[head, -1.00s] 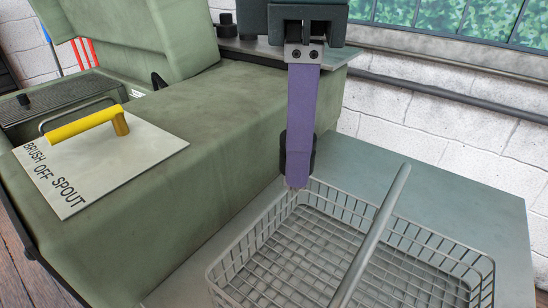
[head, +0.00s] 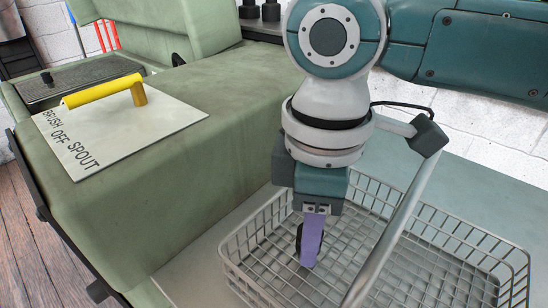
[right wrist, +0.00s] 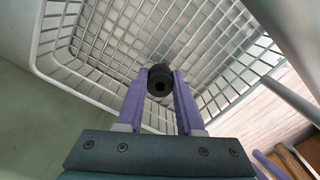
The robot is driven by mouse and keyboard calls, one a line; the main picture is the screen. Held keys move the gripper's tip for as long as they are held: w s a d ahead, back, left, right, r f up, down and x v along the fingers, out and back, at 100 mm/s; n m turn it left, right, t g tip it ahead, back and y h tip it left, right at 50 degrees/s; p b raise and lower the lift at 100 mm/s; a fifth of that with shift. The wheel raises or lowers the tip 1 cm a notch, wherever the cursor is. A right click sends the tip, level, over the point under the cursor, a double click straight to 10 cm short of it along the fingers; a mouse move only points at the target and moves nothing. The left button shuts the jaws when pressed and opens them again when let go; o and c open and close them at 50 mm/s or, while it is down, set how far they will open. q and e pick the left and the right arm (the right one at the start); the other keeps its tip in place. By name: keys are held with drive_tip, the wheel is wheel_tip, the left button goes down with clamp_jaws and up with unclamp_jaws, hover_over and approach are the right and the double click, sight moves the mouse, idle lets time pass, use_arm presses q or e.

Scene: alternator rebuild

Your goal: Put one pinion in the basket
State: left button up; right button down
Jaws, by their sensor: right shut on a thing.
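My right gripper (head: 310,262) points down inside the outline of the grey wire basket (head: 252,243), near its left back part. Its purple fingers are shut on a black pinion (head: 299,238), mostly hidden behind a finger in the head view. In the right wrist view the pinion (right wrist: 160,82) shows as a dark round piece with a hole, between the two fingertips, with the basket mesh (right wrist: 100,35) behind it. I cannot tell whether the pinion touches the basket floor. My left gripper is not in view.
A green machine housing (head: 190,160) stands to the left, bearing a white plate with a yellow handle (head: 105,90). Dark cylindrical pieces (head: 271,11) stand on the back ledge.

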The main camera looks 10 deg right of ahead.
drive_tip(key=c, duration=0.5)
unclamp_jaws()
drive_tip(key=shift+f, duration=0.1)
drive_tip(key=shift+c, duration=0.2)
drive_tip(key=shift+r, duration=0.4)
wheel_tip(320, 180, up, 12)
drive_tip(key=p, duration=0.2)
drive_tip(key=shift+f, duration=0.2)
